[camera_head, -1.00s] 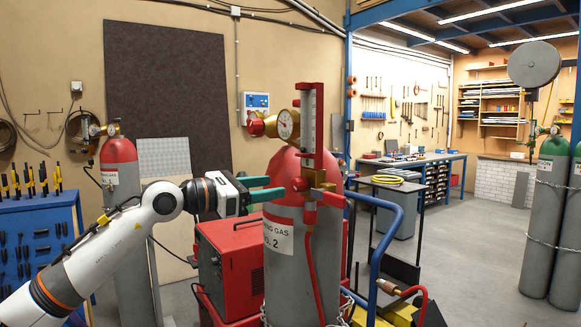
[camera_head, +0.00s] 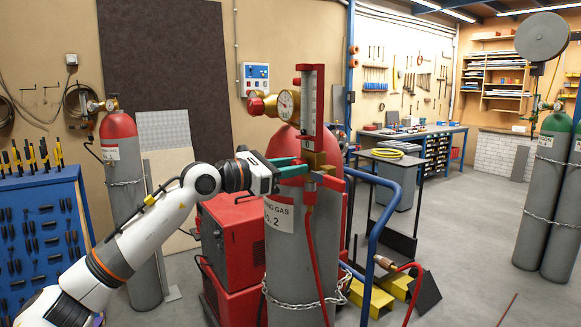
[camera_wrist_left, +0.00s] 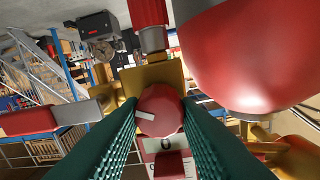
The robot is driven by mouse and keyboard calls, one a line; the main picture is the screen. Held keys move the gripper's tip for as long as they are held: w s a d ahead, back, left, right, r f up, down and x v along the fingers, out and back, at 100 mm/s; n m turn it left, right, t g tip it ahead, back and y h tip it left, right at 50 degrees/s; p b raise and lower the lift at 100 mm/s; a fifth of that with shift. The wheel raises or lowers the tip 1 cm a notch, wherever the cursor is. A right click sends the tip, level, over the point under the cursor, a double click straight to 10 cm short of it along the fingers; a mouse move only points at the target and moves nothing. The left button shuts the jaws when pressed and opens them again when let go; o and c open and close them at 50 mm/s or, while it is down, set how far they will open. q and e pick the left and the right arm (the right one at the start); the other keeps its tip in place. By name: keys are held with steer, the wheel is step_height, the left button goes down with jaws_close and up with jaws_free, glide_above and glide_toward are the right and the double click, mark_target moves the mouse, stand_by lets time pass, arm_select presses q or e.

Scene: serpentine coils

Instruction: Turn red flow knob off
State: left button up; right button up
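The red flow knob (camera_wrist_left: 159,108) shows in the left wrist view as a round red face with a white pointer line toward the left. It sits on the brass block (camera_wrist_left: 155,76) of the flowmeter. A white plate (camera_wrist_left: 165,144) marked 0 shows below it. My left gripper (camera_head: 306,170) has its green fingers on either side of the knob; its fingertips (camera_wrist_left: 160,102) are close to the rim, and contact is unclear. In the head view the fingers mostly hide the knob. The red flowmeter (camera_head: 311,108) stands upright above it. My right gripper is not in view.
A brass pressure gauge (camera_head: 288,104) sits just left of the flowmeter. The red-topped gas cylinder (camera_head: 285,232) stands behind, chained. A red hose (camera_head: 317,262) hangs below the knob. A blue cart rail (camera_head: 381,215) is to the right, and a red machine (camera_head: 232,240) to the left.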

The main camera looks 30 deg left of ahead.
arm_select(q)
steer(key=shift+n, duration=0.5)
steer(key=shift+a+f+n+t+y+p, duration=0.15)
steer(key=shift+n+p, duration=1)
steer(key=shift+n, duration=4.55)
steer(key=shift+r+n+t+y+p, duration=0.15)
steer(key=shift+n+p, duration=0.95)
steer(key=shift+n, duration=4.6)
steer(key=shift+f, duration=0.15)
steer(key=o, duration=1)
steer(key=shift+c, duration=0.2)
